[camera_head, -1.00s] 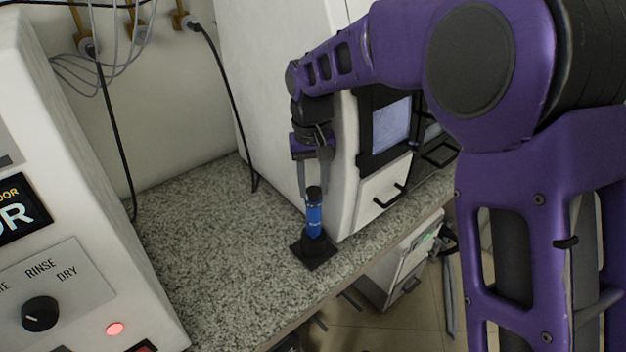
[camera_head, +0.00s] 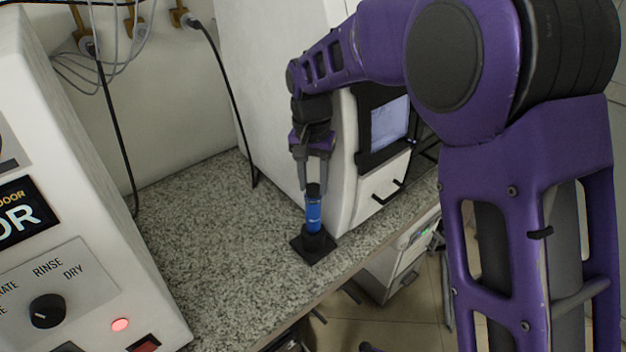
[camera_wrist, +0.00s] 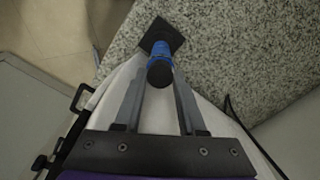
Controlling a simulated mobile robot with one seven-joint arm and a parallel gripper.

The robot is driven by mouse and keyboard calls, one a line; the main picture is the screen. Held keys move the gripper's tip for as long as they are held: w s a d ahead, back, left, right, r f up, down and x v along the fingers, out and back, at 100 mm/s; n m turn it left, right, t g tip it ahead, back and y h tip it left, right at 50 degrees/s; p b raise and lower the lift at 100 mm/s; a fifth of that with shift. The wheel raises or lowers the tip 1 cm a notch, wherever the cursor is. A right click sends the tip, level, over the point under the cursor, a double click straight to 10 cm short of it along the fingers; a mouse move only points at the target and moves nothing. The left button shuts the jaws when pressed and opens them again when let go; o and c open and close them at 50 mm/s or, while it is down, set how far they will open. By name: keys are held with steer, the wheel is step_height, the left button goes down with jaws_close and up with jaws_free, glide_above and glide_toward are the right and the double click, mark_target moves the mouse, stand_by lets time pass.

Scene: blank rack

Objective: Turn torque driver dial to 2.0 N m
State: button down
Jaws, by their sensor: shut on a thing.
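The torque driver (camera_head: 313,214) stands upright in a black square base on the speckled counter, with a blue body and a black top. In the wrist view the driver (camera_wrist: 160,60) shows from above, its round black dial end (camera_wrist: 160,73) between the finger tips. My gripper (camera_head: 313,186) points down from above and is shut on the black top of the driver. In the wrist view my gripper (camera_wrist: 160,78) has one finger on each side of the dial. The dial's scale marks are too small to read.
A white machine with a screen (camera_head: 389,124) and a drawer handle stands close behind and right of the driver. A white panel with a black knob (camera_head: 47,311) and a red light is at left. The counter (camera_head: 215,230) between them is clear; its front edge is near the base.

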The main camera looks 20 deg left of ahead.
mark_target(312, 186)
steer(key=shift+c, duration=2.3)
jaws_free()
step_height(312, 186, up, 17)
steer(key=p, duration=0.1)
steer(key=shift+a+r, duration=0.15)
steer(key=shift+r, duration=0.05)
